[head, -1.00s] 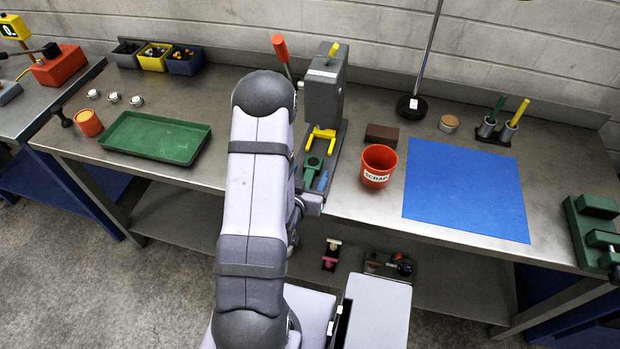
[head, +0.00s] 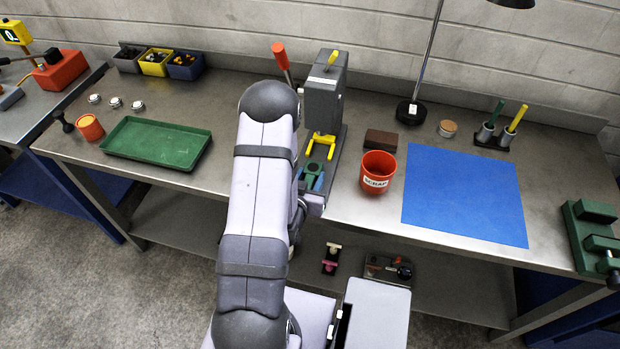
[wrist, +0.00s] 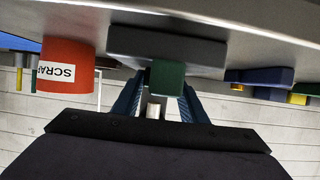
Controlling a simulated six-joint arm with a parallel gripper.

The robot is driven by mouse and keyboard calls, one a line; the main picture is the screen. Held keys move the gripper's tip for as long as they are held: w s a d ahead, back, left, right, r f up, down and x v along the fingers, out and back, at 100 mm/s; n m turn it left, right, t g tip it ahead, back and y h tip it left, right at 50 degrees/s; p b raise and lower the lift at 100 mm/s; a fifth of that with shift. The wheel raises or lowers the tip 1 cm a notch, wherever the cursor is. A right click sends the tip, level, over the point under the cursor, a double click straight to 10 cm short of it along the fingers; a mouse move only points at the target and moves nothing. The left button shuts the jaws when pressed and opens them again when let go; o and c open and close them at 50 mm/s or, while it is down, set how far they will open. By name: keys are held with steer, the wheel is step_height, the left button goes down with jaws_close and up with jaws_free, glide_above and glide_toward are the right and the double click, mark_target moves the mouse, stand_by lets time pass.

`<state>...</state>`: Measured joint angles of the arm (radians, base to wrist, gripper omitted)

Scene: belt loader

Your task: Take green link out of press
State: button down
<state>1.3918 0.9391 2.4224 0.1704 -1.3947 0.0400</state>
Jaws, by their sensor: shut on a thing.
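The green link (head: 312,170) is at the front of the grey press (head: 323,105), just in front of its yellow guard (head: 321,143). My gripper (head: 311,178) is at the front end of the press base, its blue fingers on both sides of the link. In the wrist view the green link (wrist: 168,78) sits between the blue fingers of my gripper (wrist: 162,98), with the dark press base (wrist: 150,42) right against it. The jaws are shut on the link. Whether it still rests on the base cannot be told.
A red scrap bin (head: 377,172) stands just right of the press, with a brown block (head: 381,139) behind it. A green tray (head: 155,141) lies to the left. A blue mat (head: 465,195) lies to the right. The press has an orange-knobbed lever (head: 281,56).

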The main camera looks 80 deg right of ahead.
mark_target(310, 176)
steer(key=shift+r, duration=0.3)
step_height(310, 176, up, 8)
steer(key=shift+r, duration=0.15)
steer(key=shift+r+p, duration=0.65)
steer(key=shift+p, duration=0.1)
